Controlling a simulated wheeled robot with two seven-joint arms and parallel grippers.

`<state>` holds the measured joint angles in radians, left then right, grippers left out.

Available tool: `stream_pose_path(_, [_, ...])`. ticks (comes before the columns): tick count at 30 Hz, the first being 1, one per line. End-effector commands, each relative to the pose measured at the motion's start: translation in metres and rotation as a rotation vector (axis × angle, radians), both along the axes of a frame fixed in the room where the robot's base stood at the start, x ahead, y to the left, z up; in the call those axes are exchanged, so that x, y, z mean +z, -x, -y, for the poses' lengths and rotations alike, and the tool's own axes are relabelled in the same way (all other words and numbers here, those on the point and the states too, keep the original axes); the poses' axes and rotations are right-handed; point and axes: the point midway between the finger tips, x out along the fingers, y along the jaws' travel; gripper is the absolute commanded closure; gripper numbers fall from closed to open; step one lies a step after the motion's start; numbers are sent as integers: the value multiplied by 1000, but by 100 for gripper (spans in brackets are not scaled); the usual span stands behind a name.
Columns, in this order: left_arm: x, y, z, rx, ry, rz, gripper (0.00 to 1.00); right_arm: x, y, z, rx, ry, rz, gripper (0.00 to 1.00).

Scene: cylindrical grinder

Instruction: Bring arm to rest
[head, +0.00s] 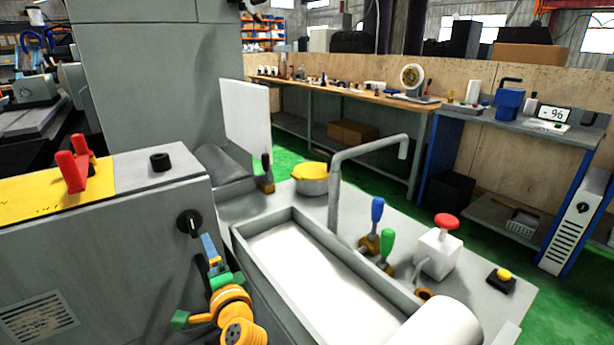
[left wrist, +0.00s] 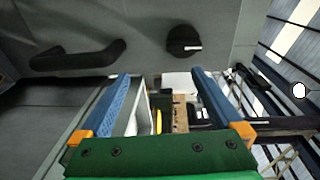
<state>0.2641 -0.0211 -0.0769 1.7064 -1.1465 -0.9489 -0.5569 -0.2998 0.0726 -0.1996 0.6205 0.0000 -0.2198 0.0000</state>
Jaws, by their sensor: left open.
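My left gripper (head: 209,246) is low in the head view, beside the front of the grey machine housing (head: 150,245) and just below a black rotary knob (head: 189,223). In the left wrist view its two blue fingers stand wide apart, with nothing between them (left wrist: 160,76). The knob (left wrist: 183,40) shows beyond the fingertips, apart from them. A dark handle (left wrist: 77,55) is on the same grey panel. My right gripper is in neither view.
A long grey trough (head: 300,255) with a bent pipe (head: 335,185) lies right of my left gripper.

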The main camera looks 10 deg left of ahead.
Motion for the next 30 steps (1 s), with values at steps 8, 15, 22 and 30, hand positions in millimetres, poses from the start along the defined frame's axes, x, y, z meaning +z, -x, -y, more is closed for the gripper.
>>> stream_pose_path(8, [-241, 81, 79, -207, 587, -439, 0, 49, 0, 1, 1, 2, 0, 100])
stream_pose_path(15, [-354, 292, 115, 105, 1135, -663, 0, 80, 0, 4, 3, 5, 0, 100])
stream_pose_path(22, [-369, 404, 115, 391, 1316, -677, 0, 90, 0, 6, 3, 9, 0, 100])
stream_pose_path(30, [-370, 410, 115, 411, 1325, -675, 0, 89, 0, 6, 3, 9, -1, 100])
